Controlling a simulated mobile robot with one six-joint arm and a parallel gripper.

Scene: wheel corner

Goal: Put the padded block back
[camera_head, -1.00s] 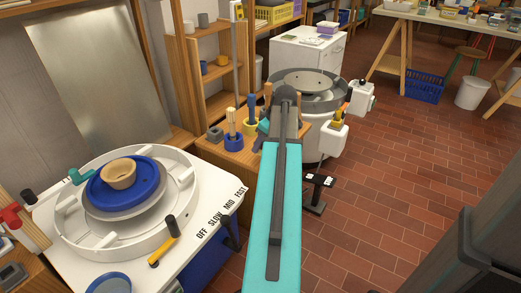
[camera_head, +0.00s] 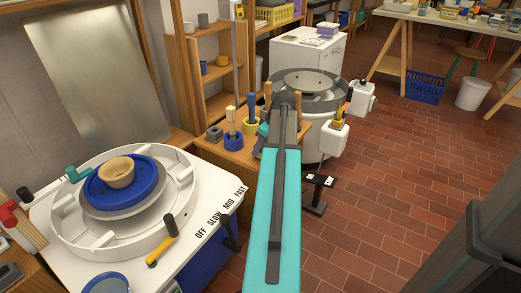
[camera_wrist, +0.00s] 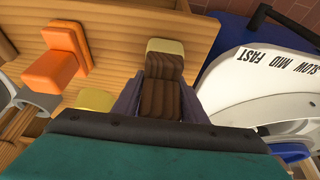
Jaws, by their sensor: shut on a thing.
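In the wrist view my gripper (camera_wrist: 162,92) is shut on a brown ribbed block (camera_wrist: 162,100) with a pale cream pad (camera_wrist: 165,46) on its far end; I take this to be the padded block. One dark finger lies on each side of it. A wooden surface shows behind the block, and I cannot tell whether they touch. In the head view my own arm hides the gripper and block.
An orange piece (camera_wrist: 55,68) is left of the block in the wrist view. The head view shows a blue holder (camera_head: 233,142) with a tool on the wooden cabinet, and a potter's wheel (camera_head: 60,215) at left with a bowl (camera_head: 118,172).

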